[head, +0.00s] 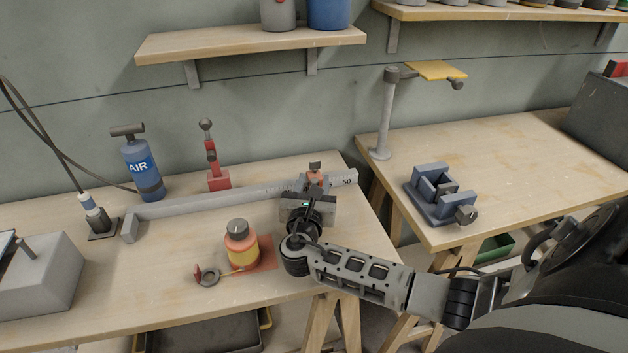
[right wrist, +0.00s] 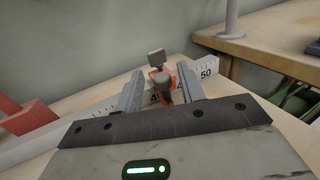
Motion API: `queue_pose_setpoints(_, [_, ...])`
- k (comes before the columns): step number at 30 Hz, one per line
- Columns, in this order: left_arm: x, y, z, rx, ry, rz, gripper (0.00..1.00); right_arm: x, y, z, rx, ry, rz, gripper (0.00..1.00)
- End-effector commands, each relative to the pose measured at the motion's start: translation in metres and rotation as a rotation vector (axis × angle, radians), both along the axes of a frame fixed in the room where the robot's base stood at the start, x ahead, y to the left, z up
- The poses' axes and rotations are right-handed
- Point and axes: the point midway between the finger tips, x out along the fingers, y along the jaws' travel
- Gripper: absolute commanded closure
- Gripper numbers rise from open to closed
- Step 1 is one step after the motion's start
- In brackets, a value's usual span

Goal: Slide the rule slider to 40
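The rule (head: 215,200) is a long grey bar lying across the left table, with a white scale and the number 50 near its right end. Its orange slider (head: 315,175) with a grey knob sits on the right part of the rule, left of the 50. It also shows in the right wrist view (right wrist: 159,76). My right gripper (head: 311,187) is at the slider. In the right wrist view its two fingers (right wrist: 161,88) stand either side of the slider, with gaps. Numbers beside the slider are partly hidden by it and the fingers. My left gripper is out of view.
A red toggle clamp (head: 217,178) and a blue air pump (head: 143,170) stand behind the rule. A yellow-orange container (head: 241,248) stands in front of it. A blue-grey vise (head: 436,196) sits on the right table, and a gap separates the tables.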

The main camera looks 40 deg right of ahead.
Motion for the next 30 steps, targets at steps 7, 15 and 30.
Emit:
queue_pose_setpoints(7, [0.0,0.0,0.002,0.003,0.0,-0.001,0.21,-0.04,0.041,-0.002,0.005,0.004,0.003,0.61])
queue_pose_setpoints(15, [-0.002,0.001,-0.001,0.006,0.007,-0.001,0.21,-0.083,0.083,-0.001,0.004,0.004,0.0,0.61])
queue_pose_setpoints(30, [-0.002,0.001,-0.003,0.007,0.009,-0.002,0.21,-0.104,0.104,0.0,0.0,0.001,-0.001,0.61])
